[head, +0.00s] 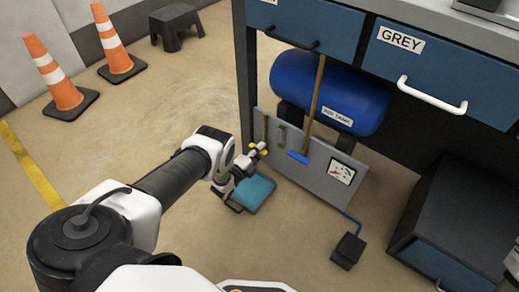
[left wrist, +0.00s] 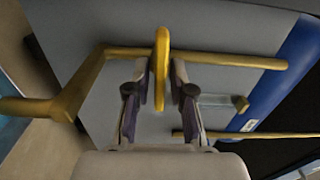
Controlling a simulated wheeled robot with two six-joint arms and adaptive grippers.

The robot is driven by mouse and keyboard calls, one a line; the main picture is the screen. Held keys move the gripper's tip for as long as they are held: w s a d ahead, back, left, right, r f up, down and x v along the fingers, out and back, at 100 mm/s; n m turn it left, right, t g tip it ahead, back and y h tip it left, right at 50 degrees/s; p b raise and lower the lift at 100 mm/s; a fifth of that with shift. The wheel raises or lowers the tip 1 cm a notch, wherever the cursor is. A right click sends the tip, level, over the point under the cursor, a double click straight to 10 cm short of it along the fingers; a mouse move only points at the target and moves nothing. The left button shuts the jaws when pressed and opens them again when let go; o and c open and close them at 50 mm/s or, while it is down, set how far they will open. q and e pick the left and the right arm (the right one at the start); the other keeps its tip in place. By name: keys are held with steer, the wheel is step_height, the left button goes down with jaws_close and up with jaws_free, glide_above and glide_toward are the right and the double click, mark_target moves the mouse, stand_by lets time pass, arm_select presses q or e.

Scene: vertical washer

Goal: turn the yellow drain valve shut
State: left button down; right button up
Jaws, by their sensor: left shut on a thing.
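The yellow drain valve handle (head: 262,147) sits at the left end of a grey panel under the workbench. In the left wrist view the yellow handle (left wrist: 161,60) shows as a narrow upright bar in front of a horizontal brass pipe (left wrist: 225,60). My left gripper (head: 254,153) reaches it from the left. In the left wrist view its two fingers (left wrist: 159,82) stand on either side of the handle and are shut on it. The fingertips partly cover the pipe. My right gripper is not in view.
A blue tank (head: 328,92) hangs above the grey panel (head: 310,180), which carries a gauge (head: 342,173). A teal tray (head: 255,193) lies on the floor below my left gripper. Drawers and a dark cabinet (head: 455,220) stand at right. Cones (head: 50,72) stand far left; the floor between is clear.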

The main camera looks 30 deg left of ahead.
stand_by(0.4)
arm_select(q)
steer(key=c, duration=1.2)
jaws_free()
steer(key=shift+c, duration=0.2)
steer(key=s, duration=1.2)
steer(key=shift+a, duration=0.45)
steer(key=shift+d, duration=0.1)
